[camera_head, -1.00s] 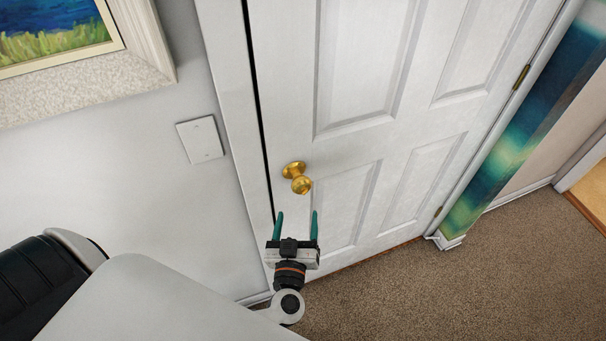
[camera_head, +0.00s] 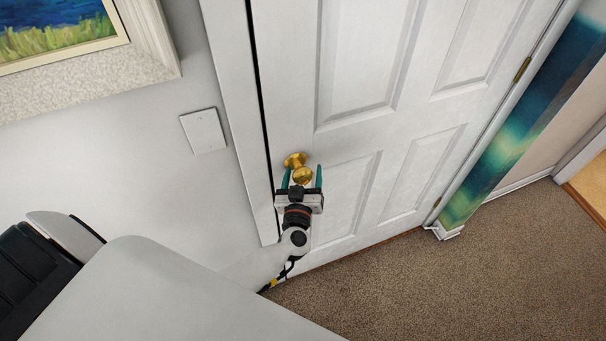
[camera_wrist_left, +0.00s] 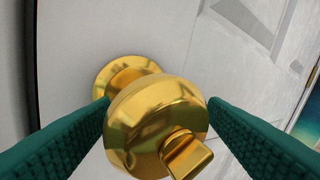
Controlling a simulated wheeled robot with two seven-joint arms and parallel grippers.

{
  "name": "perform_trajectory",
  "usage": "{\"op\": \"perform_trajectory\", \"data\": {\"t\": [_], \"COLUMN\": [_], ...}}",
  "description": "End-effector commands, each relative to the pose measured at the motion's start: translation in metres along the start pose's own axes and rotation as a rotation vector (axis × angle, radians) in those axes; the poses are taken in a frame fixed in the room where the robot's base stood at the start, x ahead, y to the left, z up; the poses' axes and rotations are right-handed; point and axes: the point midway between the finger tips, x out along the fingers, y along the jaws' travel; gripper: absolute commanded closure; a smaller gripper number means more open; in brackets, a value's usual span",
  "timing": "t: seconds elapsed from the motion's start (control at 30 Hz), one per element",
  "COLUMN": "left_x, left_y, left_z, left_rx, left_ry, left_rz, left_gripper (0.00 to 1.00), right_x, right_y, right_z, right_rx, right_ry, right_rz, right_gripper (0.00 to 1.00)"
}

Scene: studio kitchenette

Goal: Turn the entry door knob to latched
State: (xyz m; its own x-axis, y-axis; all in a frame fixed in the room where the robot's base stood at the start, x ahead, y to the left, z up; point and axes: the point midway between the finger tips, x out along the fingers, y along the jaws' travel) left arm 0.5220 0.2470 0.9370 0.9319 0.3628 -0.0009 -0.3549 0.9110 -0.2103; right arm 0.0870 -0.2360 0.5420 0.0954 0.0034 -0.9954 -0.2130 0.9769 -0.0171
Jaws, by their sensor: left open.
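The entry door (camera_head: 350,120) is white and panelled, and stands against its frame with a dark gap along its left edge. Its brass knob (camera_head: 301,172) is near that left edge. In the left wrist view the knob (camera_wrist_left: 150,118) is large, with a small turn piece (camera_wrist_left: 187,155) on its face and a round plate behind it. My left gripper (camera_head: 303,178) is open, with its green fingers on either side of the knob. I cannot tell whether either finger touches it. My right gripper is not in view.
A white wall plate (camera_head: 203,131) and a framed painting (camera_head: 75,50) are on the wall left of the door. Hinges (camera_head: 522,69) are on the door's right side. Brown carpet (camera_head: 430,285) lies clear in front.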

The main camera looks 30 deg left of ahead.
Motion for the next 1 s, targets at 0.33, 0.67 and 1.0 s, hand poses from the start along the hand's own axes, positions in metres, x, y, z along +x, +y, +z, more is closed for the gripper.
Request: {"op": "perform_trajectory", "data": {"t": [0.33, 0.67, 1.0], "left_x": [0.0, -0.001, 0.0], "left_y": [-0.001, -0.001, -0.002], "left_z": [0.0, -0.003, -0.006], "left_rx": [-0.001, -0.064, -0.291], "left_ry": [0.0, -0.032, -0.152], "left_rz": [-0.002, -0.01, -0.037], "left_gripper": [0.72, 0.71, 0.71], "right_x": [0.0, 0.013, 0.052], "right_y": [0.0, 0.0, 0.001], "right_z": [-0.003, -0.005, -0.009], "right_rx": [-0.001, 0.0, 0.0], "right_ry": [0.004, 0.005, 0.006], "right_rz": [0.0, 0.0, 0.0], "right_gripper": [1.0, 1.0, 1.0]}}
